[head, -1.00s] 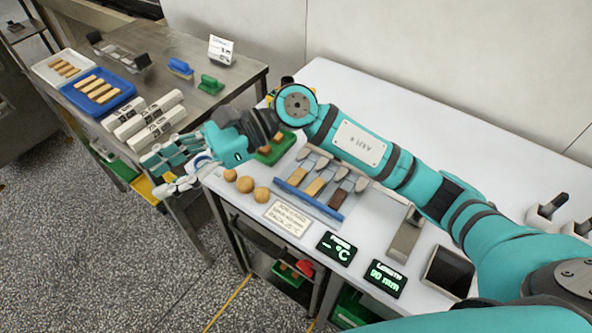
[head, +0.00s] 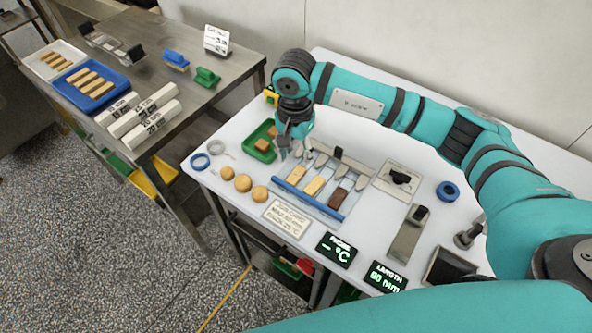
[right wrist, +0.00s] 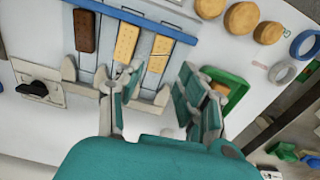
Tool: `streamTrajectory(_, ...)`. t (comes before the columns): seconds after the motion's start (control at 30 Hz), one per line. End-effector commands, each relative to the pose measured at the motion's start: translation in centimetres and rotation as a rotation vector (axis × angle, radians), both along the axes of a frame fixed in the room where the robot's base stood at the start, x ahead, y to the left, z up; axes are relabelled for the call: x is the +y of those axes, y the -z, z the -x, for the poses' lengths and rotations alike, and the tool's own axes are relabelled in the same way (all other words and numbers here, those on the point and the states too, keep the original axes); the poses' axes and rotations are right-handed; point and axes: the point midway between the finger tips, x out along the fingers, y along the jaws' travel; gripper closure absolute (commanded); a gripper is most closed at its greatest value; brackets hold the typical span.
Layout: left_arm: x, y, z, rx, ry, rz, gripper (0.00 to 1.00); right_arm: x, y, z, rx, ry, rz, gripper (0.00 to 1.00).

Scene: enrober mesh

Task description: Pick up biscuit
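Three finger biscuits lie side by side on a pale rack with a blue front bar (head: 308,199): a pale one (head: 296,175), a second pale one (head: 314,185) and a dark brown one (head: 338,198). In the right wrist view, the brown one (right wrist: 85,30) and the middle pale one (right wrist: 127,42) show clearly; the other pale one (right wrist: 160,52) also shows. My right gripper (head: 295,150) hangs behind the pale biscuits' end of the rack. Its fingers (right wrist: 160,95) are spread, with no biscuit between them. My left gripper is not in view.
A green tray (head: 258,155) with brown pieces stands left of my right gripper. Several round biscuits (head: 243,183) lie near the front edge. Two displays (head: 336,249) and a metal stand (head: 408,238) are to the right. On the steel table, a blue tray (head: 118,72) holds more finger biscuits.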

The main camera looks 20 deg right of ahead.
Motion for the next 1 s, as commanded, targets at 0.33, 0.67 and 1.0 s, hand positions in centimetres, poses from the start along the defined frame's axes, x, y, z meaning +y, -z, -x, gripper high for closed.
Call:
streamTrajectory(0.33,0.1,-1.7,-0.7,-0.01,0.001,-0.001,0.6,0.1,3.1,0.2,0.003,0.001,-0.002,0.62)
streamTrajectory(0.67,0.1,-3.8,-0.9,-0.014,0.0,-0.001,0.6,0.2,7.4,0.4,0.002,0.001,-0.002,0.62)
streamTrajectory(1.0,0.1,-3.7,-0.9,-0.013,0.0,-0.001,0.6,0.2,7.7,0.3,-0.001,0.0,-0.002,0.72)
